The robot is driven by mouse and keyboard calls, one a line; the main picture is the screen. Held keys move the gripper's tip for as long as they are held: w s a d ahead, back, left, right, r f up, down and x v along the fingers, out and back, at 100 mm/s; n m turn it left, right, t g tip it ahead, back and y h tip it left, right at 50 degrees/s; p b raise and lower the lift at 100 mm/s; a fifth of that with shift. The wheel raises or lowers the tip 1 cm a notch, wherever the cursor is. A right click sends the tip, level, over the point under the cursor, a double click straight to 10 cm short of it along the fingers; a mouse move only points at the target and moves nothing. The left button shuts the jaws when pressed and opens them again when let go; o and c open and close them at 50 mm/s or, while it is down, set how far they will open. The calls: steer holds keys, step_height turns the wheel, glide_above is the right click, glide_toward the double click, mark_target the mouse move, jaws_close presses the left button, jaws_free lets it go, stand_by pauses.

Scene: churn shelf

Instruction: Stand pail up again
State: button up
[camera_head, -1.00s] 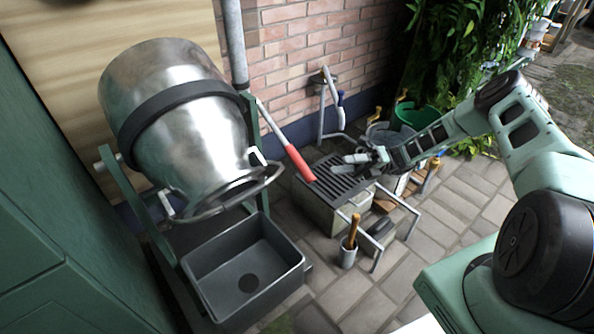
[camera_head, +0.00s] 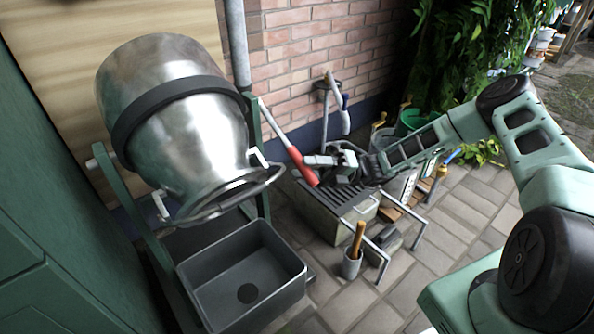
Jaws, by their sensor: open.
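My gripper (camera_head: 328,168) is open above the slatted dark grate of a stone trough (camera_head: 330,222), close to the red grip of a long handle (camera_head: 303,166). I see nothing between its fingers. Behind my forearm stand a green pail (camera_head: 413,119) and a grey metal pail (camera_head: 380,138), both partly hidden by the arm. I cannot tell for sure which pail is the fallen one.
A large steel churn (camera_head: 180,120) hangs tilted in a green frame at left, above a grey basin (camera_head: 245,275). A small pot with a wooden handle (camera_head: 352,258) and a bent metal rail (camera_head: 415,235) stand before the trough.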

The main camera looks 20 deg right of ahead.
mark_target(298, 167)
steer(key=shift+x, duration=1.5)
steer(key=shift+c, duration=0.3)
